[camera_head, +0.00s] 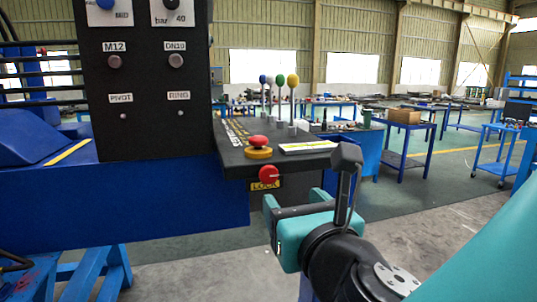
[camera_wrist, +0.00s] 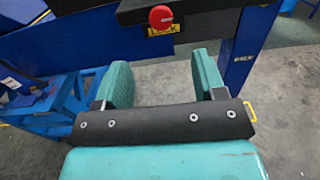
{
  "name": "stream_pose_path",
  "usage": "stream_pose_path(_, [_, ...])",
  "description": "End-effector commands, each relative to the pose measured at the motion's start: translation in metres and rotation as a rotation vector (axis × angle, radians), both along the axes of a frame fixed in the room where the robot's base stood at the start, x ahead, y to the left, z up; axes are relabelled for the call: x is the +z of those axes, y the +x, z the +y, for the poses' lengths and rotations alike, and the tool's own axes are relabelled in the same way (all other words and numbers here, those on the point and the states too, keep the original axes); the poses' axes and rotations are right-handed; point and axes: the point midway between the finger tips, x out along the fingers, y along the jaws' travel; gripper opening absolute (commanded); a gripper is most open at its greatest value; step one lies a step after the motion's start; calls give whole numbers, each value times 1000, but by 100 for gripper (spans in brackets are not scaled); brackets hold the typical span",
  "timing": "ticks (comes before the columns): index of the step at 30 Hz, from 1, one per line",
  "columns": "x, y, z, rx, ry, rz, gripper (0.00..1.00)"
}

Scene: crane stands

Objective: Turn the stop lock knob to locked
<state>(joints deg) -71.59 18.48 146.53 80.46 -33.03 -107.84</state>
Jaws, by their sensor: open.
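The stop lock knob (camera_head: 268,174) is a round red knob on the front of the black control console, with a yellow LOCK label (camera_head: 265,185) just below it. In the wrist view the red knob (camera_wrist: 161,16) sits at the top middle, with its yellow label (camera_wrist: 163,30) around its lower side. A pale mark shows on the knob's face. My gripper (camera_wrist: 163,85) has its two teal fingers spread wide with nothing between them. The knob lies beyond the fingertips, apart from them. In the head view my gripper (camera_head: 285,207) is below and slightly right of the knob.
A red mushroom button (camera_head: 258,141) on a yellow base stands on the console top above the knob. Several levers with coloured balls (camera_head: 293,81) rise behind it. A black panel (camera_head: 145,90) with labelled knobs stands left. Blue beams lie below; open floor (camera_head: 430,225) lies right.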

Motion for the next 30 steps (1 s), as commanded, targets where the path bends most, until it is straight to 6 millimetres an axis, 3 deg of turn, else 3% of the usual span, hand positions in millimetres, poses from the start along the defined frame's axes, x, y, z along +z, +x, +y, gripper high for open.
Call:
stream_pose_path(4, [3, 15, 3, 0, -5, 10, 64])
stream_pose_path(12, [2, 76, 20, -1, 2, 8, 64])
stream_pose_path(18, [1, 107, 29, 1, 1, 9, 64])
stream_pose_path(30, [-2, 121, 34, 5, 0, 7, 64])
